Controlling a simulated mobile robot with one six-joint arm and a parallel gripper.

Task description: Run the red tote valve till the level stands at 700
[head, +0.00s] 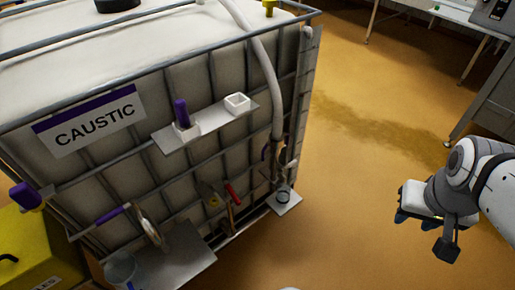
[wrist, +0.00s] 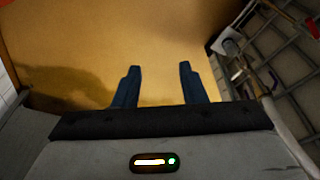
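The caged white tote (head: 180,75) with a CAUSTIC label (head: 88,120) fills the left of the head view. A red lever handle (head: 232,194) sits low on its front, beside a yellow part (head: 213,201). A purple-handled lever (head: 112,213) is further left, above a clear container (head: 121,268) on a grey shelf (head: 188,255). No level mark or number is readable. My gripper (head: 402,212) is at the right, well apart from the tote. In the wrist view my gripper (wrist: 158,85) is open and empty, its blue fingers apart over bare floor.
A small ledge (head: 168,138) holds a purple-topped item (head: 182,112) and a white square cup (head: 237,103). A pale hose (head: 263,65) runs down the tote's right corner. A yellow box (head: 38,250) stands lower left. Open floor (head: 350,190) lies between tote and gripper.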

